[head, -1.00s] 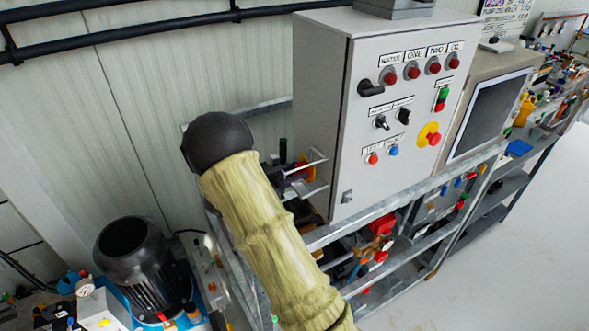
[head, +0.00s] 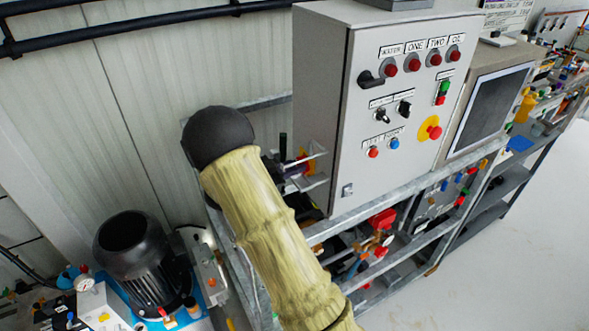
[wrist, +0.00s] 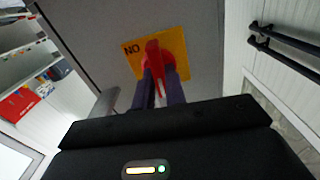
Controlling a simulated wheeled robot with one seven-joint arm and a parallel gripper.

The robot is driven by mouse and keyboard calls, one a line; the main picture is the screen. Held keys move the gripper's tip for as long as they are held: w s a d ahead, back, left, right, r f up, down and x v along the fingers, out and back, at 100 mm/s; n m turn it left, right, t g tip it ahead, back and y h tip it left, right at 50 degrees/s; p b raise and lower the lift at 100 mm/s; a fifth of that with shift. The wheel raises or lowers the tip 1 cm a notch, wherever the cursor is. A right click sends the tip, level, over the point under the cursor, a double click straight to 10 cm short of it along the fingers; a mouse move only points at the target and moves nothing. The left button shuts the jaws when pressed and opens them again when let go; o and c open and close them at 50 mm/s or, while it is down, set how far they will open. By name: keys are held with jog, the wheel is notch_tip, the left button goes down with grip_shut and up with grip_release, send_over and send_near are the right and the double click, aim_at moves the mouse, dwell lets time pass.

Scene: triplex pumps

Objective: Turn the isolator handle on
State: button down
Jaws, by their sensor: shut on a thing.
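The isolator handle (wrist: 153,52) is red and sits on a yellow plate (wrist: 180,42) on a grey panel in the wrist view. Letters on the plate read "NO" in that picture, near the handle's upper left. My gripper (wrist: 158,78) has its two dark purple fingers on either side of the red handle, shut on it. The handle's bar runs nearly upright in the wrist picture, between the fingers. In the head view my arm hides most of the gripper, and a small bit of red and yellow shows left of the grey cabinet (head: 322,100).
The cabinet's front carries lamps, switches and a yellow-ringed red button (head: 430,128). A metal frame (head: 400,200) with fittings stands beneath. A black motor (head: 130,245) is at lower left. Black pipes (head: 130,25) run along the wall. Clear floor lies at right.

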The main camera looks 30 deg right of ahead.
jog(key=m+b, duration=0.5)
jog(key=b, duration=0.4)
jog(key=m+b, duration=0.6)
jog(key=b, duration=0.3)
jog(key=f+m+b, duration=0.1)
jog(key=m+b, duration=0.5)
jog(key=b, duration=0.3)
jog(key=shift+s+b, duration=0.3)
jog(key=c, duration=1.4)
grip_release()
jog(key=shift+r, duration=0.1)
jog(key=shift+c, duration=0.2)
jog(key=shift+a, duration=0.1)
jog(key=a, duration=1.7)
jog(key=shift+s+a, duration=0.2)
jog(key=shift+s, duration=0.1)
